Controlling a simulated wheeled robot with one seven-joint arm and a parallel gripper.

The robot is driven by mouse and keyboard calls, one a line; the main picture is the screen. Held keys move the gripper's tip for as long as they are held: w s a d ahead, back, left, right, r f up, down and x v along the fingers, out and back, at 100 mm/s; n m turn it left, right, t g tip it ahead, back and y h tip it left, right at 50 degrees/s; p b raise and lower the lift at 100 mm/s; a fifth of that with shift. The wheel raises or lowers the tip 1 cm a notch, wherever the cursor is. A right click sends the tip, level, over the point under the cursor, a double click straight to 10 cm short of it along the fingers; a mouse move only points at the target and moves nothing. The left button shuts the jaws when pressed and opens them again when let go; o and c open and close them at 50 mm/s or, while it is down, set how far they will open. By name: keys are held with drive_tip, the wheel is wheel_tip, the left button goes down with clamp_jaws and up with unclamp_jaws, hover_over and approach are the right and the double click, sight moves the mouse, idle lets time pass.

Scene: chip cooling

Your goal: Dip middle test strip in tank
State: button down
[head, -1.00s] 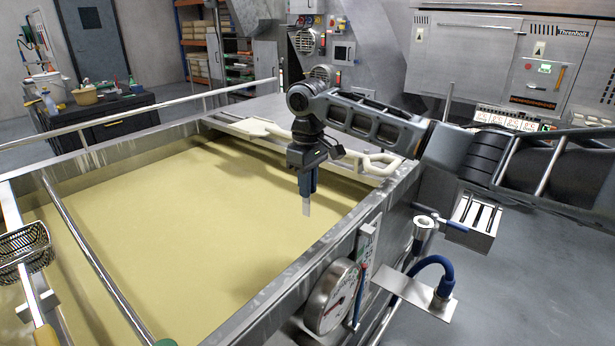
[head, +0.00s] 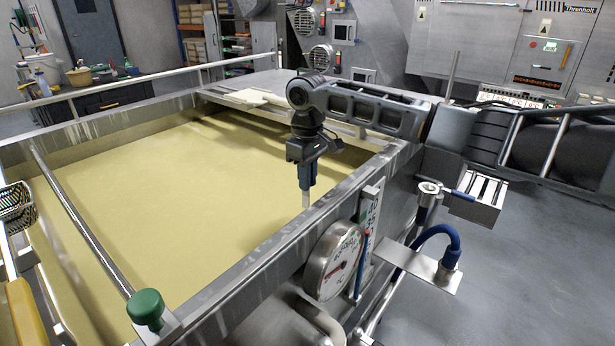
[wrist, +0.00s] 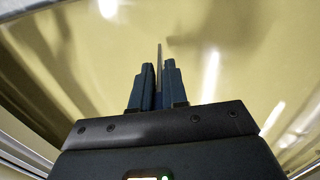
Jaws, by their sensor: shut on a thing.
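My gripper (head: 306,188) points down over the right part of the tank (head: 235,272), near its right wall. It is shut on a thin pale test strip (head: 306,200), which sticks out below the fingers. In the wrist view the strip (wrist: 159,58) shows edge-on as a thin line beyond the two blue fingers (wrist: 154,85). The tank holds yellowish liquid (head: 150,200). The strip's lower tip is close to the liquid in the head view; I cannot tell whether it touches. A slotted holder (head: 475,195) stands outside the tank at the right.
A round dial gauge (head: 333,262) and a blue hose (head: 440,235) sit on the tank's outer right side. A rail with a green knob (head: 146,307) crosses the left part. A wire basket (head: 15,208) hangs at the far left. The liquid's middle is clear.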

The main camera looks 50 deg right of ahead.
wheel_tip(320, 180, down, 2)
drive_tip(key=shift+f+b, duration=0.1)
drive_tip(key=shift+b, duration=0.55)
drive_tip(key=shift+f+b, duration=0.55)
drive_tip(key=shift+f, duration=1.75)
wheel_tip(320, 180, up, 12)
drive_tip(key=p, duration=1.1)
wheel_tip(320, 180, up, 14)
hover_over(307, 200)
drive_tip(key=shift+d, duration=0.15)
idle(0.5)
drive_tip(key=shift+f, duration=0.1)
